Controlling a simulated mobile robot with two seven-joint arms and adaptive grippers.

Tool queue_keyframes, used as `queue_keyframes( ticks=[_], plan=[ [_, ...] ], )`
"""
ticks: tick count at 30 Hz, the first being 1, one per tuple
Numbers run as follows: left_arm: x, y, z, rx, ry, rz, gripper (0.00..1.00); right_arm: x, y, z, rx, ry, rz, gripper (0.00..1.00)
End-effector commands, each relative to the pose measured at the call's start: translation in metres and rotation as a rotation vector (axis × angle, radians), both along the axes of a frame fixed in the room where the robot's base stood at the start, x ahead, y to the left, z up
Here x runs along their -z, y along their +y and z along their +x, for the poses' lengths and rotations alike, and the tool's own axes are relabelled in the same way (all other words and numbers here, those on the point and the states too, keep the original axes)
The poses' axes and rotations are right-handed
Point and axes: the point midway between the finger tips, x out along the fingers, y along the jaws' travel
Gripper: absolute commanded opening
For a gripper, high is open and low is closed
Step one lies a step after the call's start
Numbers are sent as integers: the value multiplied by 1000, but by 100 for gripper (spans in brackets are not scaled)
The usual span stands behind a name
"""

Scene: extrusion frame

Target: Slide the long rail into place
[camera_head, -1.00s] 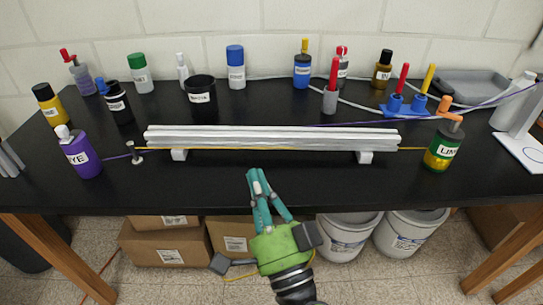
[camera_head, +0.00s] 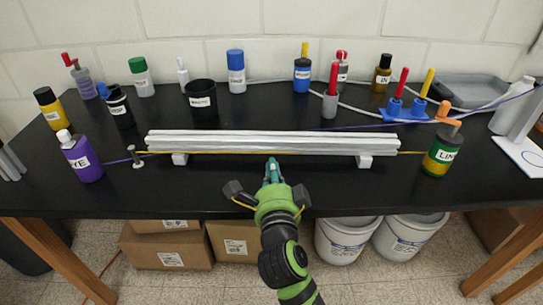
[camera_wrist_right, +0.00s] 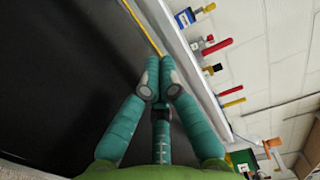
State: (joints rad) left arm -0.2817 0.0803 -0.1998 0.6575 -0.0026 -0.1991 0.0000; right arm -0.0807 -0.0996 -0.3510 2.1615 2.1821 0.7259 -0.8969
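The long rail (camera_head: 270,143) is a silvery extrusion with grooves along it. It lies left to right across the middle of the black table, raised on two white blocks, left (camera_head: 180,159) and right (camera_head: 364,161). I cannot tell whether it is one piece or several side by side. My right gripper (camera_head: 272,165) points at the rail's front side near its middle, its teal fingers together. In the right wrist view the fingertips (camera_wrist_right: 160,78) meet, with no part visible between them. The rail (camera_wrist_right: 190,65) runs beside them there. My left gripper is not in view.
A yellow cord (camera_head: 215,152) runs along the rail's front from a small post (camera_head: 138,158) toward the green bottle (camera_head: 442,150). A purple bottle (camera_head: 81,157) stands left. Bottles and a black cup (camera_head: 201,99) stand behind. The front table strip is mostly clear.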

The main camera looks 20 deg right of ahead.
Motion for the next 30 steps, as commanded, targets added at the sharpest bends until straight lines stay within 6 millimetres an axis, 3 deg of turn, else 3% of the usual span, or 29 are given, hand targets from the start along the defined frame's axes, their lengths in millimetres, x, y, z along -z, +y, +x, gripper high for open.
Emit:
queue_keyframes(
  ticks=[7, 20, 25, 30],
  plan=[
    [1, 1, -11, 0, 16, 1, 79, 0, -7, 32, -2, -2, 1, 0],
    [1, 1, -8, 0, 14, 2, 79, 0, -9, 38, -2, -1, 0, 0],
    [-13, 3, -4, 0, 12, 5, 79, -5, -11, 49, -2, 0, -4, 0],
    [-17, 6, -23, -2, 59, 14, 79, -2, -14, 61, -2, -2, -1, 0]
  ],
)
